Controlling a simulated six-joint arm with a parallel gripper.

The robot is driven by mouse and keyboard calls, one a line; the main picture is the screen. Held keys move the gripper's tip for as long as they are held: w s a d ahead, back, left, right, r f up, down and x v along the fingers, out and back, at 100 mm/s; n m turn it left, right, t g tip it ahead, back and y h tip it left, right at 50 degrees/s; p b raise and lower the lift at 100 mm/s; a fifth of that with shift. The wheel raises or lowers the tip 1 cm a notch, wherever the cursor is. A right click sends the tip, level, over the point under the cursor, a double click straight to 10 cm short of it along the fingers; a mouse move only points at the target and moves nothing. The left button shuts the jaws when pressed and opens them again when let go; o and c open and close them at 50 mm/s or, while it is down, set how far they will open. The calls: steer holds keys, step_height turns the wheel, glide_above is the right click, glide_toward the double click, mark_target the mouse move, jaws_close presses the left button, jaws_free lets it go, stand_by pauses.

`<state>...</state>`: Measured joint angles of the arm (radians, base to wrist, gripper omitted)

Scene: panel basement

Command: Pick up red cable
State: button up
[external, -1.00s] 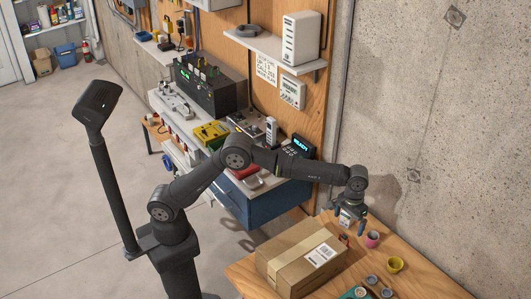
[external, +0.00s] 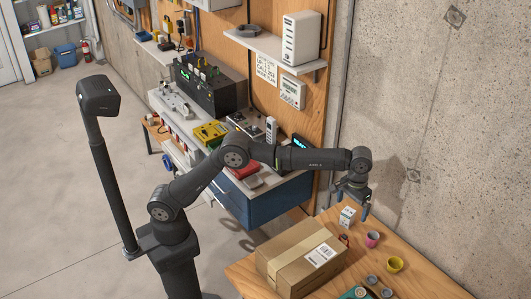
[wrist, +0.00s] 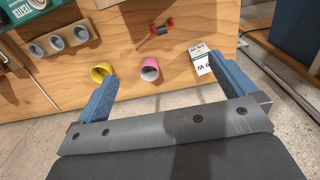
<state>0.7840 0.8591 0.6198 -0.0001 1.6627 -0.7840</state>
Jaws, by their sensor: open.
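A small red piece with a dark, coil-like middle (wrist: 162,28), which looks like the red cable, lies on the wooden table in the wrist view, beyond my fingertips. In the external view a small dark reddish item (external: 344,240) lies beside the cardboard box; it is too small to make out clearly. My gripper (external: 351,201) hangs above the table near the wall, fingers down. In the wrist view my gripper (wrist: 162,68) is open and empty, with its blue fingers wide apart.
A white carton (external: 347,217), a pink cup (external: 372,239) and a yellow cup (external: 395,265) stand near the wall side of the table. A large cardboard box (external: 290,260) takes up the left. Several small grey-topped cups and a green box (wrist: 25,10) stand farther along.

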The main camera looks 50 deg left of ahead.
stand_by(0.3)
steer(key=c, duration=1.3)
steer(key=n+h, duration=0.4)
steer(key=n, duration=1.4)
glide_toward(342, 235)
steer(key=x, duration=0.4)
steer(key=a+x, duration=0.1)
steer(key=x, duration=0.2)
steer(key=shift+w+d+f, duration=0.1)
steer(key=shift+w+f, duration=0.15)
steer(key=shift+h, duration=0.3)
steer(key=shift+d+x, duration=0.2)
steer(key=shift+x, duration=1.3)
steer(key=shift+d+x, duration=0.25)
steer(key=shift+x, duration=1.3)
